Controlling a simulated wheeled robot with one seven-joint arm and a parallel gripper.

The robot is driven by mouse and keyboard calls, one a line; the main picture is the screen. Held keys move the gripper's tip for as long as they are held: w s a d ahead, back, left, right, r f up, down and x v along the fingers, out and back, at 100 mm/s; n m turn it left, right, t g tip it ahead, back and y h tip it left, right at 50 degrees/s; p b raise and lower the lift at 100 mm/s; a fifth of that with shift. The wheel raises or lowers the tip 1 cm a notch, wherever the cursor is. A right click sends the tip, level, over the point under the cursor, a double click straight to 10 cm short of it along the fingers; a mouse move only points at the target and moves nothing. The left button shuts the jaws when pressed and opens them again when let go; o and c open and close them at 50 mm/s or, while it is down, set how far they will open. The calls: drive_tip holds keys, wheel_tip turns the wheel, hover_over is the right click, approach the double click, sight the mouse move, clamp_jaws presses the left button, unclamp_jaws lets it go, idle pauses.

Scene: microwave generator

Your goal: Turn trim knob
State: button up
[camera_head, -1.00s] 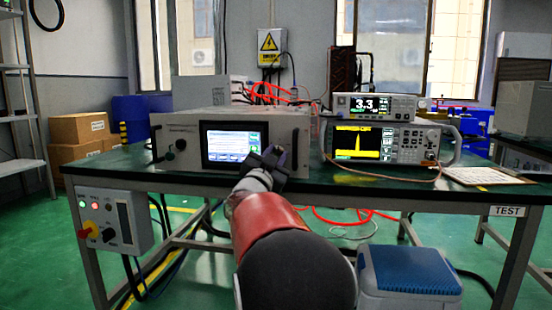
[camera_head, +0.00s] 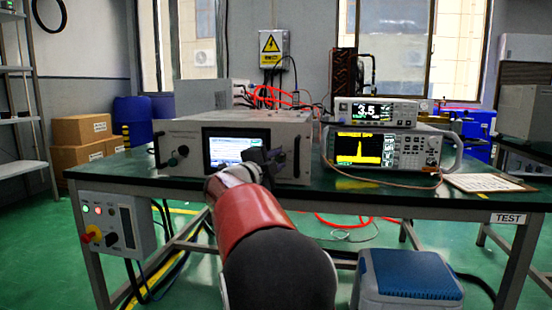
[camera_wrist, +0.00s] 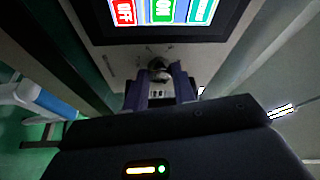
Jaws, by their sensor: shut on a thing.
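The microwave generator (camera_head: 165,136) is a wide light box on the bench, with a lit screen (camera_head: 232,150) on its front. My gripper (camera_head: 277,156) is at the front panel, just right of the screen. In the wrist view, its two dark fingers are shut on a small round metallic knob (camera_wrist: 160,67), which I take for the trim knob. The knob sits on the panel below the screen edge in that view, and the fingers partly cover it. In the head view, my gripper largely hides it. Any knob label is unreadable.
A black knob (camera_head: 183,150) is left of the screen. A meter (camera_head: 372,111) reading 3.5 stands on a spectrum analyser (camera_head: 405,150) showing a yellow peak. A control box (camera_head: 118,222) hangs at the bench's left. A blue-lidded box (camera_head: 410,275) is below.

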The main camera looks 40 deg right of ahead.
drive_tip(key=shift+m+y, duration=0.3)
drive_tip(key=shift+m, duration=0.3)
drive_tip(key=shift+g, duration=0.3)
drive_tip(key=o, duration=0.7)
drive_tip(key=v, duration=0.7)
drive_tip(key=shift+s+a, duration=0.2)
drive_tip(key=shift+a, duration=0.15)
